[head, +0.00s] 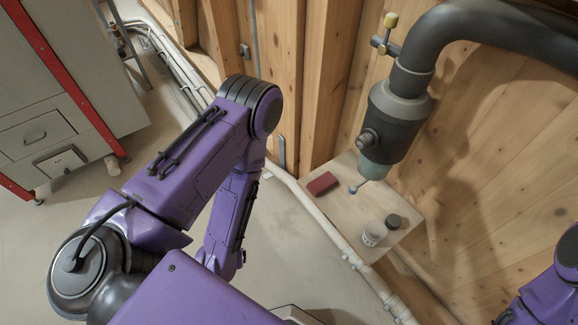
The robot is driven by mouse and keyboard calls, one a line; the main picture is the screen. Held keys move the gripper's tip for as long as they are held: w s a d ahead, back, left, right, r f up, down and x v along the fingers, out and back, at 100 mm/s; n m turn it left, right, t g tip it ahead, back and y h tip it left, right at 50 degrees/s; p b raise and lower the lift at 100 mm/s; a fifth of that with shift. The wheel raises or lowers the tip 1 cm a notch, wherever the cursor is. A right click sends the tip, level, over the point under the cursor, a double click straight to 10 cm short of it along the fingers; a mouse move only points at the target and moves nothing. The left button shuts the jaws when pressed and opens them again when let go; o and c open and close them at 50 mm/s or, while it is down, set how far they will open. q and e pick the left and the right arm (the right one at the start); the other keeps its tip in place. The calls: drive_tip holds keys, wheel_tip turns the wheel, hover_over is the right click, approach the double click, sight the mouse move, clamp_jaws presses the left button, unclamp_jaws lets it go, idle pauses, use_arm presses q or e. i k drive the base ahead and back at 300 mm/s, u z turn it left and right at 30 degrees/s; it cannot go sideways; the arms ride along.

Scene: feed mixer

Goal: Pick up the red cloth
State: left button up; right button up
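The red cloth (322,183) looks like a small folded, flat block. It lies near the left edge of a small light wooden shelf (345,215) by the plank wall. It is fully visible, and nothing is touching it from above. My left arm reaches up and then bends down, left of the shelf; its gripper is not in view. Part of my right arm shows at the lower right corner; its gripper is not in view either.
A dark pipe with a nozzle (396,120) hangs over the shelf's back. A white cup (374,234) and a dark round object (393,222) stand near the shelf's front right. A pale pipe (325,222) runs along the shelf's left side. A grey cabinet (62,95) stands far left.

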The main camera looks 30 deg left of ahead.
sight(323, 183)
drive_tip(key=u, duration=1.95)
drive_tip(key=k, duration=0.85)
drive_tip(key=z, duration=1)
drive_tip(key=i, duration=1)
